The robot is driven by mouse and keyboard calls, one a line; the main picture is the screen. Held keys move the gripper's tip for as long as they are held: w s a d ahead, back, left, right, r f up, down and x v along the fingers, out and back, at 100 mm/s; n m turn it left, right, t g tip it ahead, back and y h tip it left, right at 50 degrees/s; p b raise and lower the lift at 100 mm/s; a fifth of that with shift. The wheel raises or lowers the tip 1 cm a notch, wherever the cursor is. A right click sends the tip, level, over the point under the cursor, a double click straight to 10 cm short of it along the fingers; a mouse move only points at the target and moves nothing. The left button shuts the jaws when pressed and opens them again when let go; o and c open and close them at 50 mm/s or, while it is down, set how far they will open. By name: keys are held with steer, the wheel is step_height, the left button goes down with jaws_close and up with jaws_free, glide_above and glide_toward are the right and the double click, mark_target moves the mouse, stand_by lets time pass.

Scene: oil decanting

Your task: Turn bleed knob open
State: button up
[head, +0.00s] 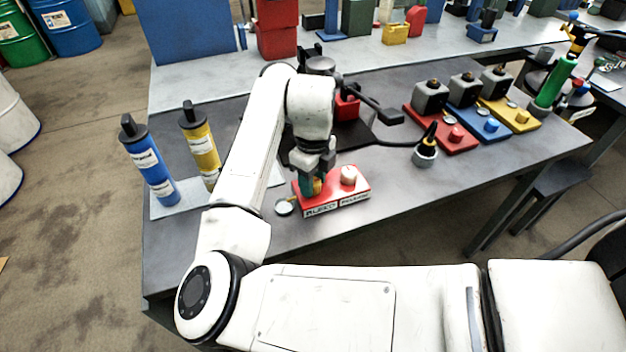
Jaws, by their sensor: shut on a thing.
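A red block (337,197) lies near the front edge of the grey table, with two white labels on its front face; the left one seems to read "BLEED". My gripper (312,190) points down over the left end of this block, above that label. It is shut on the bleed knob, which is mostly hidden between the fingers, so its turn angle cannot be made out. A pale pink knob (348,174) stands free on the block's right half, just right of my gripper.
A small round dish or gauge (284,207) lies left of the block. Blue (152,169) and yellow (203,150) cylinders stand at the left. A black nozzle in a grey cup (425,152) and red, blue and yellow blocks stand right.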

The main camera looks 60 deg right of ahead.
stand_by(0.4)
steer(key=o, duration=1.1)
steer(key=shift+c, duration=0.2)
step_height(320, 180, up, 11)
steer(key=shift+b, duration=0.35)
steer(key=shift+f, duration=0.15)
